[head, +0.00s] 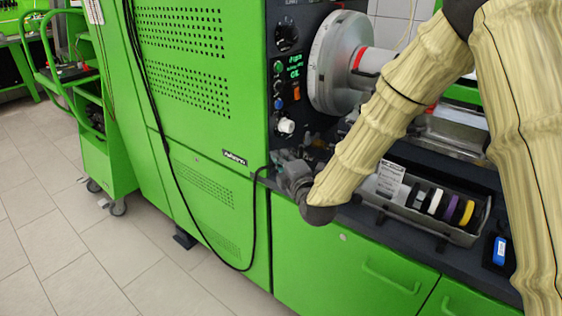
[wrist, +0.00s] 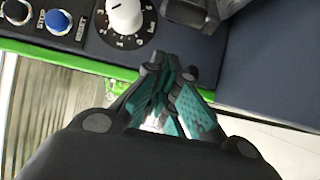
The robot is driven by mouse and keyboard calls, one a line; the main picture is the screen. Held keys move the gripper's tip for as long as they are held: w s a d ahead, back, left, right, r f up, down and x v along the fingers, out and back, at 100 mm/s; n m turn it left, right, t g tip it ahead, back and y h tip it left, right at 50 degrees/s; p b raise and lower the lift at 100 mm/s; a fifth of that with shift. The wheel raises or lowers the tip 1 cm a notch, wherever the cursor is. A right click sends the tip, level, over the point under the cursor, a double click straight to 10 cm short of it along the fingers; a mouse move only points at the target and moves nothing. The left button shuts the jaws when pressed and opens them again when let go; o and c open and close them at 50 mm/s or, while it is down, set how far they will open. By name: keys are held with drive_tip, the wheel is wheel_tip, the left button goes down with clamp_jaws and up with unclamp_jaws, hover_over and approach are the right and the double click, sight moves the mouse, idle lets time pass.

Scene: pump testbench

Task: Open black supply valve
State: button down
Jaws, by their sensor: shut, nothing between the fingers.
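My gripper (head: 284,163) is at the front edge of the green bench, just below the dark control panel, with my sleeved arm reaching down from the upper right. In the wrist view my gripper (wrist: 170,75) has its teal-padded fingers closed together with nothing between them. A dark grey part (wrist: 198,12) shows at the top of the wrist view, just beyond the fingertips and cut off by the frame edge. I cannot tell whether it belongs to the black supply valve. No black valve can be made out clearly in the head view, where my arm hides part of the bench.
A white dial knob (wrist: 125,14) and a blue button (wrist: 58,20) sit on the panel left of the fingers. A tray (head: 459,235) of coloured rings lies right of my forearm. A black cable (head: 254,225) hangs down the green cabinet.

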sight(301, 148)
drive_tip(key=shift+d, duration=1.4)
drive_tip(key=shift+d+y, duration=0.1)
drive_tip(key=shift+y, duration=0.2)
drive_tip(key=shift+d+n+g+y, duration=0.2)
drive_tip(key=shift+n+g+y, duration=0.1)
drive_tip(key=shift+n, duration=0.1)
